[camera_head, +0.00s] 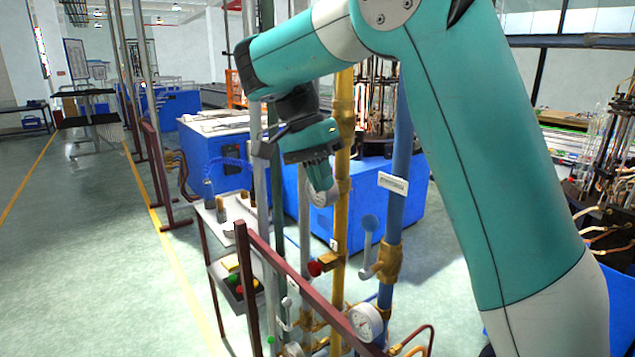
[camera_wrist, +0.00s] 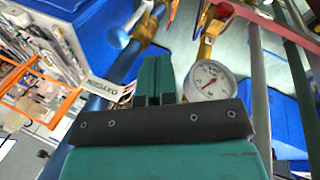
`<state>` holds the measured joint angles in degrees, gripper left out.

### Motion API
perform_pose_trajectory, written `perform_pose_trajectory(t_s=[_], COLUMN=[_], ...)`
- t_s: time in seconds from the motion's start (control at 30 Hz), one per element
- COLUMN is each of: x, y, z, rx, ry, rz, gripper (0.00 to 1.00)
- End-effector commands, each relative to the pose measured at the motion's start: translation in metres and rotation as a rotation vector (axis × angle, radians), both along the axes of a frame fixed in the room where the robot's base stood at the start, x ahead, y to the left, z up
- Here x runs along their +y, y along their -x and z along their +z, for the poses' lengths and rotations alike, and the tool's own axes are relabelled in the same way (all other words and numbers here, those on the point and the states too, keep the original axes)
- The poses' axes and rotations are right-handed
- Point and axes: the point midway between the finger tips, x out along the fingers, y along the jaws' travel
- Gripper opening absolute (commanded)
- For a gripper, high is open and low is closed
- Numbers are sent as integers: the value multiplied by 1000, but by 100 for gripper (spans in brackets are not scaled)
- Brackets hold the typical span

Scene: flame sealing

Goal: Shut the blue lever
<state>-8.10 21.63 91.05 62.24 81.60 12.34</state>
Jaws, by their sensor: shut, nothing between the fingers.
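The blue lever (camera_head: 370,223) has a round blue knob on top of a pale handle. It stands nearly upright, just left of the blue pipe (camera_head: 400,140) and roughly along it, on a brass valve (camera_head: 388,264). In the wrist view the blue knob (camera_wrist: 118,38) shows at the upper left, beyond the fingers. My gripper (camera_head: 320,183) is shut and empty. It points down, above and to the left of the lever in the head view, apart from it. Its closed fingers (camera_wrist: 155,75) also show in the wrist view.
A yellow pipe (camera_head: 341,225) with a red-handled valve (camera_head: 315,268) stands left of the blue pipe. A round gauge (camera_head: 365,322) sits low in front, near a dark red rail (camera_head: 300,284). A white label (camera_head: 393,183) is on the blue pipe. Open floor lies left.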

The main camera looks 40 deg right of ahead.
Motion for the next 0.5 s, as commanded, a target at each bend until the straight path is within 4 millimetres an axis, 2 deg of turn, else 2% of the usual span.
perform_pose_trajectory(t_s=[0.03,0.27,0.5], x=[-2,-9,-24], y=[3,14,42], z=[-17,-52,-47], rx=[0,-1,-2], ry=[0,1,1], rz=[-1,-1,-2], gripper=[0,0,0])
